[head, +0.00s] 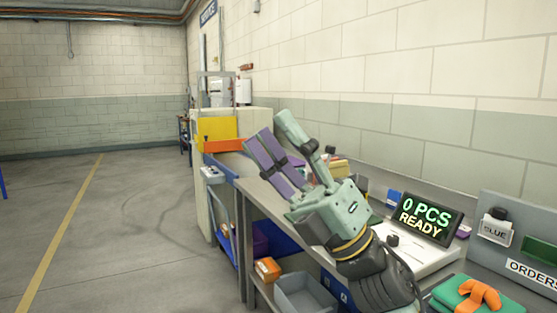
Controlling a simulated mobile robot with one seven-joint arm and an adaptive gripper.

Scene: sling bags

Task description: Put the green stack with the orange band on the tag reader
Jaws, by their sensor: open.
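The green stack (448,290) lies at the bottom right, partly cut off by the frame edge. An orange band (481,295) is wrapped around it. The tag reader has a white plate (432,257) and a dark display (427,219) reading "0 PCS READY". A small dark shape is on the plate; no stack shows on its visible part. My gripper (272,130) is open, raised over the left part of the bench and pointing up and left. Nothing shows held between its fingers. It is apart from the green stack, and my wrist hides part of the plate's left side.
A yellow bin (217,130) is beyond my gripper. A grey bin (304,298) and an orange box (267,269) are on the lower shelf. The left floor is clear.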

